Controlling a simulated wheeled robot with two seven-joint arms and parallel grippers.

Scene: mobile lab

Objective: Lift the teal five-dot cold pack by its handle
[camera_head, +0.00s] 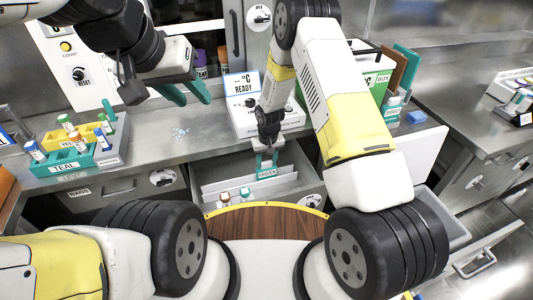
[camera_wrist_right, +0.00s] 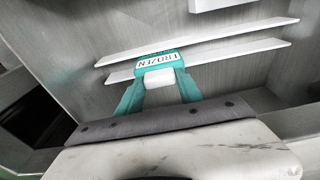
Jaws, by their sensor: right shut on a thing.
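A teal cold pack with a FROZEN label (camera_head: 266,173) is at the open drawer below the counter. It also shows in the right wrist view (camera_wrist_right: 165,62), with a white block, likely its handle, between the fingers. I cannot make out its dots. My right gripper (camera_head: 267,157) is shut on it from above; its teal fingers flank the white block in the wrist view (camera_wrist_right: 158,88). I cannot tell whether the pack touches the drawer floor. My left gripper (camera_head: 188,94) is open and empty above the counter at upper left.
The open drawer (camera_head: 210,178) has white dividers and small capped vials (camera_head: 235,196). A white READY device (camera_head: 242,118) stands on the counter behind my right gripper. A teal rack (camera_head: 75,163) with several vials is at left. A green box (camera_head: 375,80) stands at right.

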